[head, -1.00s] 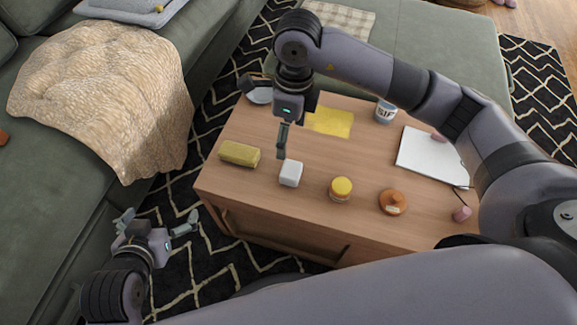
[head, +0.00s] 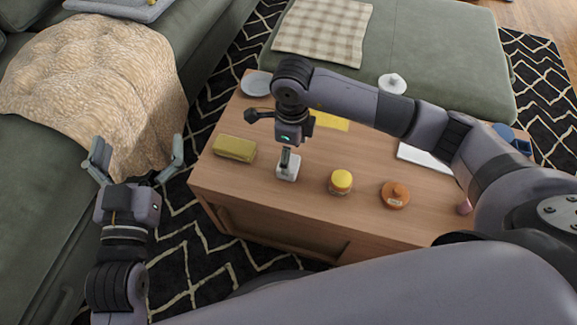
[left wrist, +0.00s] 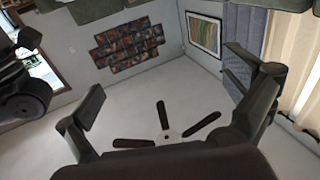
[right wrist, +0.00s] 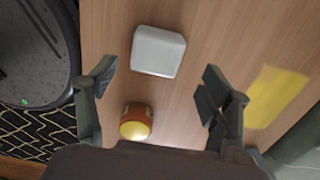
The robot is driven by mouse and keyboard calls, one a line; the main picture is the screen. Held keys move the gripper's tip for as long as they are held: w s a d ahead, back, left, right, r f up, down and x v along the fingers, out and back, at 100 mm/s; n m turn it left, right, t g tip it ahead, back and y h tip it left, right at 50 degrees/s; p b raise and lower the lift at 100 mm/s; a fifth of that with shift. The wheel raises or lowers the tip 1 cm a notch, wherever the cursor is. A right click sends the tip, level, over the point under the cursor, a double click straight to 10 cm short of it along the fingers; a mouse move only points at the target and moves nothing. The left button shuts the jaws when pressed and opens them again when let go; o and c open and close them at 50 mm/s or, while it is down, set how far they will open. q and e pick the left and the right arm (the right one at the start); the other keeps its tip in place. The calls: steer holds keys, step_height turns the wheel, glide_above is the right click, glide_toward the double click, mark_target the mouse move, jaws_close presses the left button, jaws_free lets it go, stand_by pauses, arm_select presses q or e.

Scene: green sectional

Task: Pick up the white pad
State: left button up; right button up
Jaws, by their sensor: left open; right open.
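A small white block with rounded edges (head: 296,171) sits on the wooden table, near its front edge. It shows whole in the right wrist view (right wrist: 158,51). My right gripper (head: 287,160) is open and points down over it, covering part of it in the head view. In the right wrist view the fingers of the right gripper (right wrist: 157,88) are spread and empty, with the block ahead of them. A flat white sheet or pad (head: 425,158) lies at the table's right, partly behind my right arm. My left gripper (head: 138,152) is open and empty, left of the table, fingers up.
A yellow block (head: 235,149) lies left of the white block. A yellow-lidded jar (head: 341,181) and an orange lidded pot (head: 395,194) stand to its right. A yellow sheet (head: 331,123) and a plate (head: 257,84) are farther back. The sofa throw (head: 95,75) is at left.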

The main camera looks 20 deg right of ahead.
mark_target(291, 163)
steer(key=f+b, duration=0.1)
steer(key=f, duration=0.3)
steer(key=shift+s+a+f+b, duration=0.15)
steer(key=shift+s+f+b, duration=0.05)
steer(key=shift+f+b, duration=0.2)
steer(key=shift+f, duration=0.15)
arm_select(q)
step_height(291, 163, up, 8)
steer(key=s+t+h, duration=0.1)
steer(key=s+t, duration=0.1)
steer(key=t, duration=0.3)
steer(key=shift+s+d+h, duration=0.25)
steer(key=shift+h, duration=0.15)
arm_select(e)
steer(key=shift+c, duration=0.3)
steer(key=c, duration=1.1)
